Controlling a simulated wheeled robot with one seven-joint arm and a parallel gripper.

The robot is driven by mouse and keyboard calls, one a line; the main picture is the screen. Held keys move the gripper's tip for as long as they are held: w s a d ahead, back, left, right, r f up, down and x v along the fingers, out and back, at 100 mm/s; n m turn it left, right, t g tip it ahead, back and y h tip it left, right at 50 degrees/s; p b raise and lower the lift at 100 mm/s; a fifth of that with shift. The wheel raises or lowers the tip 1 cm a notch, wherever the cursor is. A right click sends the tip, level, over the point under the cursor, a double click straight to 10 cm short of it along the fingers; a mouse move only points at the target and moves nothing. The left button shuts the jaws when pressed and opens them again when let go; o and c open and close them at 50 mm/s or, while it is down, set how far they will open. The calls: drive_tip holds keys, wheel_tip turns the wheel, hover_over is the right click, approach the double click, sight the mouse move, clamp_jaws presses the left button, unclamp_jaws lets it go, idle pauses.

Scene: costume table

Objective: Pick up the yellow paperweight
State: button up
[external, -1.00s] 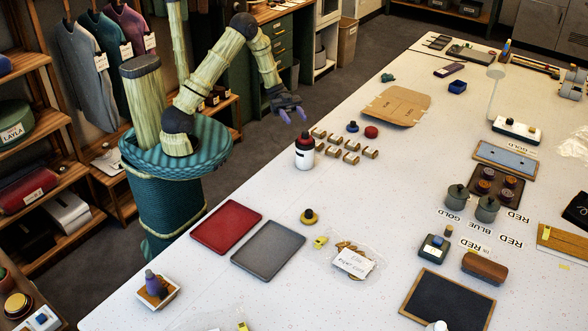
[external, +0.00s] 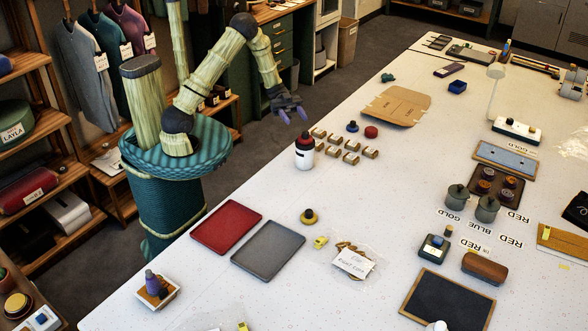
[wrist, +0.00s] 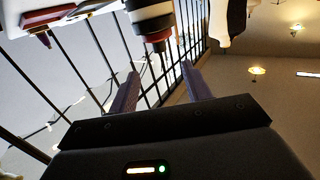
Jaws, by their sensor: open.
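The yellow paperweight (external: 309,218), a low round yellow piece with a dark knob, stands on the white table near its left edge in the external view. I cannot make it out in the wrist view. My gripper (external: 294,117) hangs at the table's left edge, above and well behind the paperweight, apart from it. Its two purple fingers are spread with nothing between them, and they also show in the wrist view (wrist: 160,72).
A white, red and black bottle (external: 304,154) stands between my gripper and the paperweight. Several small labelled boxes (external: 335,138) and blue (external: 352,127) and red (external: 371,132) round pieces are nearby. A red tray (external: 227,227), grey tray (external: 268,250) and small yellow item (external: 320,242) lie closer.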

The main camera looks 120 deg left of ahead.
drive_tip(key=shift+r, duration=0.15)
wheel_tip(320, 180, up, 5)
drive_tip(key=w+d+m+g+h+b, duration=0.15)
drive_tip(key=w+d+m+g, duration=0.7)
drive_tip(key=w+d, duration=0.9)
drive_tip(key=shift+n+g+h, duration=0.25)
drive_tip(key=shift+n+g, duration=0.3)
drive_tip(key=shift+n, duration=0.4)
drive_tip(key=f, duration=0.3)
drive_tip(key=w+a+f, duration=0.1)
drive_tip(key=f, duration=0.6)
drive_tip(key=shift+w+a, duration=0.25)
drive_tip(key=shift+a, duration=0.1)
drive_tip(key=shift+f, duration=0.15)
drive_tip(key=shift+d, duration=0.1)
drive_tip(key=p+x, duration=0.1)
drive_tip(key=x, duration=0.5)
drive_tip(key=shift+w+d+f, duration=0.1)
drive_tip(key=shift+w+d, duration=0.1)
drive_tip(key=shift+d, duration=0.05)
